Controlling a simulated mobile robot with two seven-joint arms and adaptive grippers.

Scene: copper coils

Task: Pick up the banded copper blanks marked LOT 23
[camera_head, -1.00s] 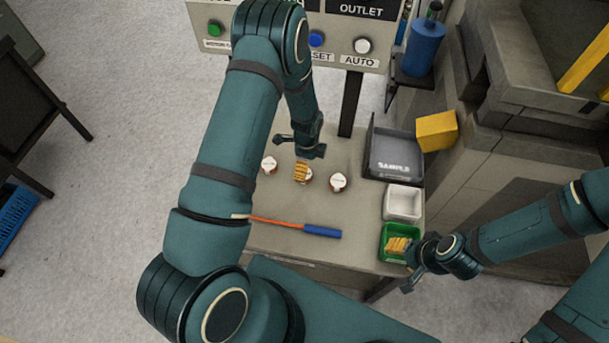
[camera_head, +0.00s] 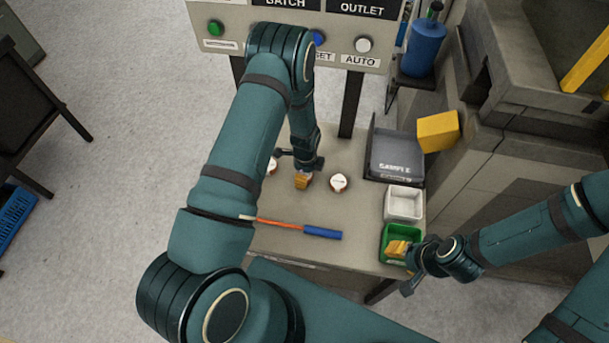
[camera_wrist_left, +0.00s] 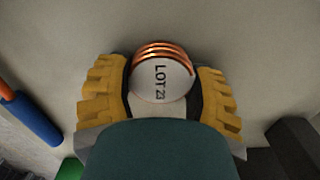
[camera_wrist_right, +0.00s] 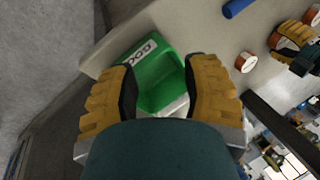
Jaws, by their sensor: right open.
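In the head view my left gripper (camera_head: 302,180) is low over the middle of the row and hides this coil. Another white-topped coil (camera_head: 339,183) stands to its right, and one (camera_head: 272,165) to its left is partly hidden; their labels are too small to read. My right gripper (camera_wrist_right: 162,95) is open and empty above the green box (camera_wrist_right: 153,65).
A blue-handled tool (camera_head: 322,232) lies in front of the coils. A white tray (camera_head: 404,204) and a dark SAMPLE tray (camera_head: 396,155) stand on the right, with a yellow block (camera_head: 437,131) beside them. A button panel (camera_head: 340,52) stands behind the table.

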